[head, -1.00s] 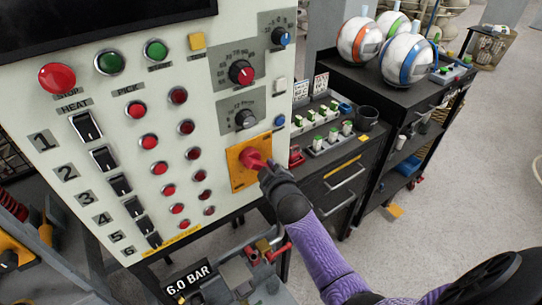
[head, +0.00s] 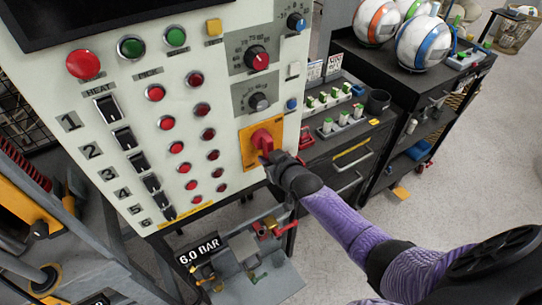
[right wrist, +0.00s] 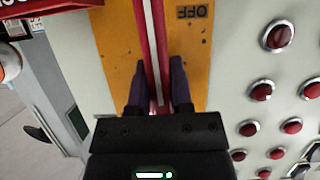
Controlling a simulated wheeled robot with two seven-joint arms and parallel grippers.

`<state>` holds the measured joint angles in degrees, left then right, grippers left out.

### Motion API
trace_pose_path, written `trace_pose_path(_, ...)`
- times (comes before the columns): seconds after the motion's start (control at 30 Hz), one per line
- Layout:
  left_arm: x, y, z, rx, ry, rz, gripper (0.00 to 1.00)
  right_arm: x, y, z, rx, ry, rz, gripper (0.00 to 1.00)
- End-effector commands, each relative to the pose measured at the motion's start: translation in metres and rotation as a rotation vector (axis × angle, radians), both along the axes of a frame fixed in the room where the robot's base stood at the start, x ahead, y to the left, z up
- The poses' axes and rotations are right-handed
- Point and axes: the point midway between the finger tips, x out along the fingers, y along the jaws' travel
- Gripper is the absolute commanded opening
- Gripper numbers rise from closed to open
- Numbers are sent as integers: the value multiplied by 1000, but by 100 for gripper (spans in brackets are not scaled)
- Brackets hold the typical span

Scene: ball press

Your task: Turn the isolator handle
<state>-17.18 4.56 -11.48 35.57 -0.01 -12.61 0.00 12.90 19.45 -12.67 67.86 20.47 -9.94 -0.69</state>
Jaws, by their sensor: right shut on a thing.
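The isolator handle (head: 263,139) is a red rotary grip on a yellow plate (head: 248,134) at the lower right of the pale control panel. In the right wrist view the red handle (right wrist: 154,60) has a pale line along it, and the yellow plate (right wrist: 120,45) carries an upside-down "OFF" label. My right gripper (head: 272,160) is at the handle. In the right wrist view its dark fingers (right wrist: 160,95) stand on both sides of the handle and are shut on it. My left gripper is not in view.
The control panel (head: 225,115) has red buttons, black switches and knobs around the plate. A dark drawer cabinet (head: 345,145) with small parts stands right of the panel, and a black cart (head: 440,75) with several balls stands behind it. A grey fixture (head: 265,275) lies below the panel.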

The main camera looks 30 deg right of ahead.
Motion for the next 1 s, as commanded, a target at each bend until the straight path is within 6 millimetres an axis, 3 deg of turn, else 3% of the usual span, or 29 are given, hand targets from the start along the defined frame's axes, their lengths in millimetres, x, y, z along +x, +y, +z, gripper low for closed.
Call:
trace_pose_path(0.67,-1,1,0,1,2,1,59,-1,3,-1,55,7,0,0)
trace_pose_path(0.7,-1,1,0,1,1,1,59,-1,3,-1,55,7,0,33)
trace_pose_path(0.83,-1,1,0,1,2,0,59,-1,3,-1,53,6,1,60)
trace_pose_path(1.0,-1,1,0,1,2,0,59,0,3,0,52,5,0,62)
